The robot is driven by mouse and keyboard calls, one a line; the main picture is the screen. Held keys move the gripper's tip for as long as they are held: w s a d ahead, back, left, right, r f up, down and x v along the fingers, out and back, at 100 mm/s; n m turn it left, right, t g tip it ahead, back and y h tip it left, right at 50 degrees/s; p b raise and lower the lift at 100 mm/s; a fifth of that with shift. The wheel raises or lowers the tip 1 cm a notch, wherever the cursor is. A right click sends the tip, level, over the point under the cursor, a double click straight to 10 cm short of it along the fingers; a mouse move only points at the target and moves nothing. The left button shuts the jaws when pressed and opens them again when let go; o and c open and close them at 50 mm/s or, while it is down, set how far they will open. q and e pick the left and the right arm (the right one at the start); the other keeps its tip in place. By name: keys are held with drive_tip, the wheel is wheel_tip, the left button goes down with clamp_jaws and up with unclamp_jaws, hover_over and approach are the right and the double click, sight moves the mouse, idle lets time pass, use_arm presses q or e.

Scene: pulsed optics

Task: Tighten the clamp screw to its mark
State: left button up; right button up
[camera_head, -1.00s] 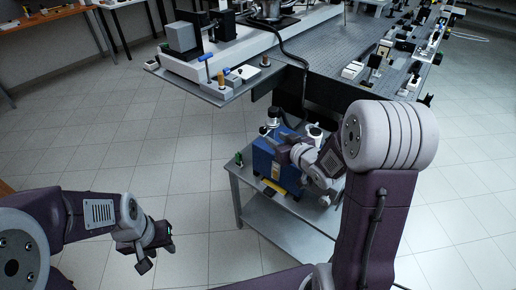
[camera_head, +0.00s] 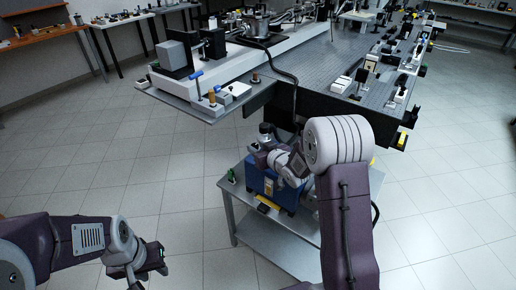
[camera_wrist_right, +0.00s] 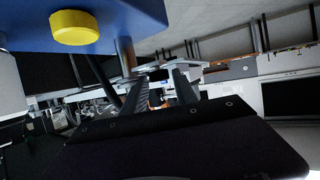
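A blue box (camera_head: 265,185) stands on a small grey cart; I cannot pick out a clamp screw or its mark for sure. In the right wrist view the blue body (camera_wrist_right: 25,35) is close at upper left, with a yellow round knob (camera_wrist_right: 74,28) and a metal post (camera_wrist_right: 125,60) under it. My right gripper (camera_wrist_right: 160,88) has its two fingers apart with nothing held between them. In the head view its wrist is over the cart, beside the blue box and partly hiding it. My left gripper (camera_head: 148,272) hangs over bare floor at lower left, its fingers apart and empty.
The cart's lower shelf (camera_head: 275,245) is bare. An optical table (camera_head: 330,75) with many parts stands behind, its near corner overhanging close to the cart. A black cable hangs between them. The tiled floor on the left is clear.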

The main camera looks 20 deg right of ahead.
clamp_jaws()
drive_tip(key=shift+a+f+m+h+b, duration=0.25)
drive_tip(key=shift+m+h+b, duration=0.5)
drive_tip(key=shift+b, duration=0.5)
drive_tip(key=shift+a+m+h+b, duration=0.1)
drive_tip(key=shift+m+h+b, duration=0.15)
drive_tip(key=shift+h+b, duration=0.15)
drive_tip(key=shift+a+r+m+h, duration=0.1)
drive_tip(key=shift+m+h, duration=0.3)
drive_tip(key=shift+h, duration=0.05)
drive_tip(key=shift+a+r+m+h, duration=0.1)
drive_tip(key=shift+r+m+h, duration=0.05)
drive_tip(key=shift+m+h, duration=0.3)
drive_tip(key=m+h+p, duration=0.1)
drive_tip(key=p, duration=0.1)
drive_tip(key=m+h+p, duration=0.1)
drive_tip(key=h+p, duration=0.1)
drive_tip(key=m+g+h+p, duration=0.1)
drive_tip(key=p, duration=0.1)
drive_tip(key=shift+w+a+r+m, duration=0.1)
drive_tip(key=shift+a+r+m, duration=0.15)
drive_tip(key=shift+a+m, duration=0.1)
drive_tip(key=shift+w+f+m+g+h+p, duration=0.15)
drive_tip(key=shift+m+g+h+p, duration=0.45)
drive_tip(key=shift+m+h+p, duration=0.45)
